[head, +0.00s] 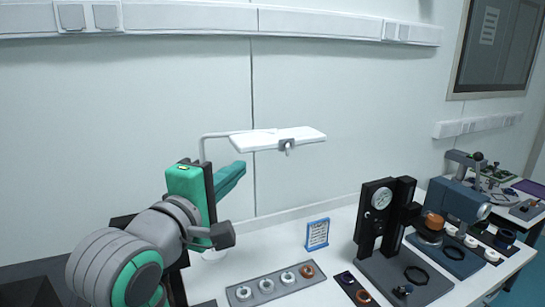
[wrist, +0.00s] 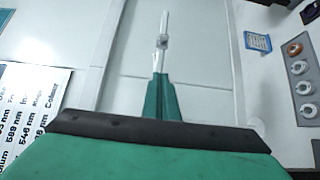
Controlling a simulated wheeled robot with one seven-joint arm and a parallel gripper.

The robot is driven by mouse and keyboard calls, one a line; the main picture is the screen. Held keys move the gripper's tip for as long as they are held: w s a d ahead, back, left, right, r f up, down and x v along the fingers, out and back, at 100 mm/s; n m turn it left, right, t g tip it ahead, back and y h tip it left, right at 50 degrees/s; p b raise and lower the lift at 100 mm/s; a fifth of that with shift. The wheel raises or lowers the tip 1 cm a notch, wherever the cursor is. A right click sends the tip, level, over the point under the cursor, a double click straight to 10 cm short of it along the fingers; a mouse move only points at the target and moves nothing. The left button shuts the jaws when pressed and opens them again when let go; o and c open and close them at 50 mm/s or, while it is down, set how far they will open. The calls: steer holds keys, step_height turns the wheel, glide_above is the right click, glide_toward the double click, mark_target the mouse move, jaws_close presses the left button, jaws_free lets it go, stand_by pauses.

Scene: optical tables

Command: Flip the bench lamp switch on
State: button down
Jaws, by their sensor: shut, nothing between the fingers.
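The bench lamp (head: 262,138) is a flat white panel on a thin bent pole above the back of the bench. A small grey switch (head: 287,145) with a short pale lever sits on its front edge. In the wrist view the lamp (wrist: 164,22) shows as a narrow white strip, with the switch (wrist: 162,41) beyond my fingertips. My gripper (head: 241,167) is shut and empty, below and left of the switch, apart from it in the head view. Its green fingers also show in the wrist view (wrist: 159,78). I cannot tell if the lamp is lit.
A black stand with a dial (head: 381,199) is at the right. A printed chart (wrist: 40,105) shows at left in the wrist view. The space around the switch looks clear.

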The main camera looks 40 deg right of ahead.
mark_target(288, 149)
steer(key=x, duration=1)
steer(key=shift+s, duration=0.1)
steer(key=shift+s+d, duration=1.35)
steer(key=shift+d, duration=0.15)
